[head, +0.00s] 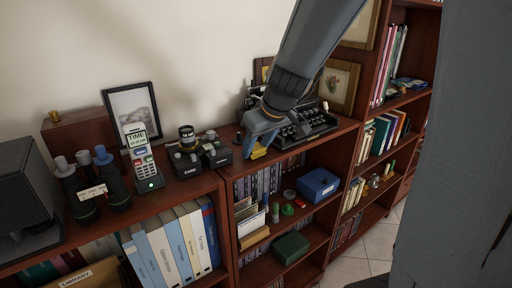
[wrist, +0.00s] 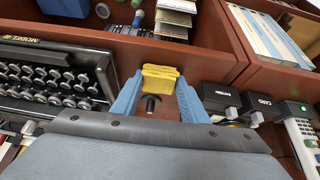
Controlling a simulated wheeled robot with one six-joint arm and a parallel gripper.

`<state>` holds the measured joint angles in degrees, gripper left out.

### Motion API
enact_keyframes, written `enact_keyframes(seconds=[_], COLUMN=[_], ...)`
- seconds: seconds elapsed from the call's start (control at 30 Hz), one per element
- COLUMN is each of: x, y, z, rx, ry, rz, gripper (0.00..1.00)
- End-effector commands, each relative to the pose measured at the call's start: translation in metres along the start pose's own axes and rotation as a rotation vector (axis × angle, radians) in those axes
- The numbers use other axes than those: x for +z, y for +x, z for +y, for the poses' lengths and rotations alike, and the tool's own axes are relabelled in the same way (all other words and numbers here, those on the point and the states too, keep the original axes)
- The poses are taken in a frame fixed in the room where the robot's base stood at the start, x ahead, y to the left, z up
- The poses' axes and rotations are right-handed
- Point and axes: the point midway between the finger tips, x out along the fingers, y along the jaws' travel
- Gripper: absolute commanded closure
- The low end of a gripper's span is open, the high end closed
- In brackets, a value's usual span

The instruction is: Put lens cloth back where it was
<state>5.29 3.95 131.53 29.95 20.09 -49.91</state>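The lens cloth (wrist: 161,78) is a folded yellow cloth between my gripper's blue fingertips in the wrist view. It spans the gap, with a fingertip against each side. In the head view the cloth (head: 259,153) shows low at the fingers. My gripper (head: 260,140) is over the front part of the wooden shelf top (head: 228,158), left of the typewriter. In the wrist view my gripper (wrist: 160,84) points toward the shelf's front edge. Whether the cloth touches the wood is hard to tell.
A black typewriter (head: 305,125) stands close beside the gripper. A small dark knobbed item (wrist: 151,103) stands between the fingers. Lower shelves hold a blue box (head: 318,184) and books.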

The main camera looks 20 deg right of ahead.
Motion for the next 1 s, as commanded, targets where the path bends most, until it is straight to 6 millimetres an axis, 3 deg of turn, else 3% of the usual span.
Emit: enact_keyframes(seconds=[0.07,0.7,0.87,1.0], x=[0.003,0.005,0.002,-0.003], y=[0.002,0.003,-0.006,-0.025], z=[-0.002,-0.006,-0.005,-0.002], rx=[-0.004,-0.013,-0.012,-0.006], ry=[0.001,-0.001,0.000,0.000], rz=[-0.007,-0.015,-0.015,-0.005], gripper=[0.44,0.44,0.44,0.44])
